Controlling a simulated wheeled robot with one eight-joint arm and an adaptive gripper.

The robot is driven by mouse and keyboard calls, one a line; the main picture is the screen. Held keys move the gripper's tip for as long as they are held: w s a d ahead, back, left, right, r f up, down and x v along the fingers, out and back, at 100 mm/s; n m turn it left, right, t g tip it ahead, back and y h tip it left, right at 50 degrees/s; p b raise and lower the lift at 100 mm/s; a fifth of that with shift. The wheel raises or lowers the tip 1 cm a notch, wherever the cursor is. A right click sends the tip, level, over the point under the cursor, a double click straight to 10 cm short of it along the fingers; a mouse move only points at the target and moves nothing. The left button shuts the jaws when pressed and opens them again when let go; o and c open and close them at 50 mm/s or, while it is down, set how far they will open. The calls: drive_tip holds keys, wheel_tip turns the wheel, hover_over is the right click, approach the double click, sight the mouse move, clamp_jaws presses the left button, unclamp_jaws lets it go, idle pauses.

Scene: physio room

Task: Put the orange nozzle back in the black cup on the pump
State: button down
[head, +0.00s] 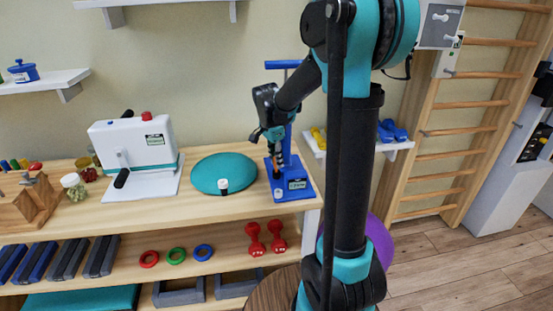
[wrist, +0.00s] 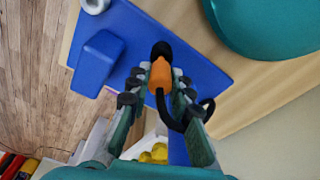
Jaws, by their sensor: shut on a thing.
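The orange nozzle (wrist: 160,76) is between the fingers of my gripper (wrist: 157,92), which is shut on it. A black hose runs from the nozzle's near end and curls to the right in the wrist view. The black cup (wrist: 161,48) shows just beyond the nozzle's far end on the blue base of the pump (wrist: 205,66). The nozzle overlaps the cup's near side in this view, and I cannot tell whether its tip is inside. In the head view the pump (head: 296,184) stands at the shelf's right end, with my gripper (head: 274,152) over its left side.
A white box-shaped machine (head: 133,145) stands farther left. Yellow and blue dumbbells (head: 392,131) rest on a small wall shelf to the right.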

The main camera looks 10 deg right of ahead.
drive_tip(key=shift+f, duration=0.85)
idle(0.7)
drive_tip(key=c, duration=1.3)
unclamp_jaws()
drive_tip(key=shift+o, duration=0.2)
drive_tip(key=shift+r, duration=3.5)
